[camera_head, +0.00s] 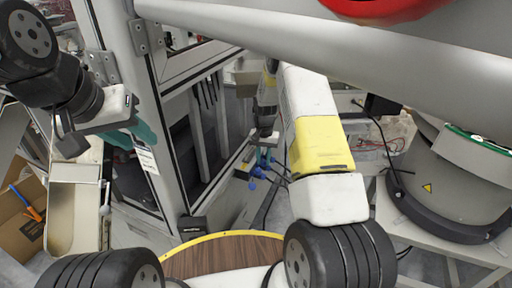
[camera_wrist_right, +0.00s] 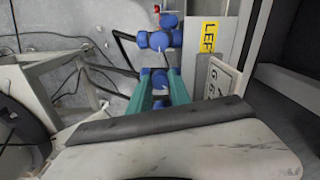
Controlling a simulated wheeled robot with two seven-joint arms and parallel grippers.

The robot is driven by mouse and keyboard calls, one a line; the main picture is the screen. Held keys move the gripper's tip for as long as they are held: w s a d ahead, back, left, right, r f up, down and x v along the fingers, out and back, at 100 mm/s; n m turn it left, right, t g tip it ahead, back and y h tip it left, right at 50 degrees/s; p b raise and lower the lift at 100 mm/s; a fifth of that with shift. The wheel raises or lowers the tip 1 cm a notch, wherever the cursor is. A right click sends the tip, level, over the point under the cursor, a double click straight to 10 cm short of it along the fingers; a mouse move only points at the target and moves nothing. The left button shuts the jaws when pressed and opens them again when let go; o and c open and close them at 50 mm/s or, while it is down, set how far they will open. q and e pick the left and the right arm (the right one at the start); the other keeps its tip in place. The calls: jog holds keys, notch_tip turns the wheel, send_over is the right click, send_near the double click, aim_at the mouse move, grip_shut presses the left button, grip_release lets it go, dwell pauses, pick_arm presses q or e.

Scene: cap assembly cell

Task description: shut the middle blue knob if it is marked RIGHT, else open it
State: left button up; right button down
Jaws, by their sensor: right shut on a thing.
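The blue knobs show small in the head view (camera_head: 259,175), low beside the grey frame. In the right wrist view, blue fittings stand in a column, with a blue knob (camera_wrist_right: 158,80) between my teal fingers and others (camera_wrist_right: 160,40) beyond the fingertips. I cannot tell for sure which is the middle one. A yellow label (camera_wrist_right: 209,40) on the post beside them reads "LEF", its end cut off. My right gripper (camera_wrist_right: 161,76) is shut on the blue knob between its fingers. My left gripper (camera_head: 134,135) is raised at the left, away from the knobs; its jaw gap is unclear.
A grey metal frame with glass panels (camera_head: 190,130) stands between my arms. A white plate with letters (camera_wrist_right: 222,80) is close to the right of my right gripper. Thin pipes and cables run on its left. A cardboard box (camera_head: 20,222) is at far left.

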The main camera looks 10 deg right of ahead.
jog(key=m, duration=0.4)
jog(key=shift+m, duration=0.3)
jog(key=m, duration=0.4)
jog(key=shift+a, duration=0.1)
jog(key=shift+m, duration=0.4)
jog(key=c, duration=1.2)
grip_release()
jog(key=shift+w, duration=0.1)
jog(key=shift+r, duration=0.1)
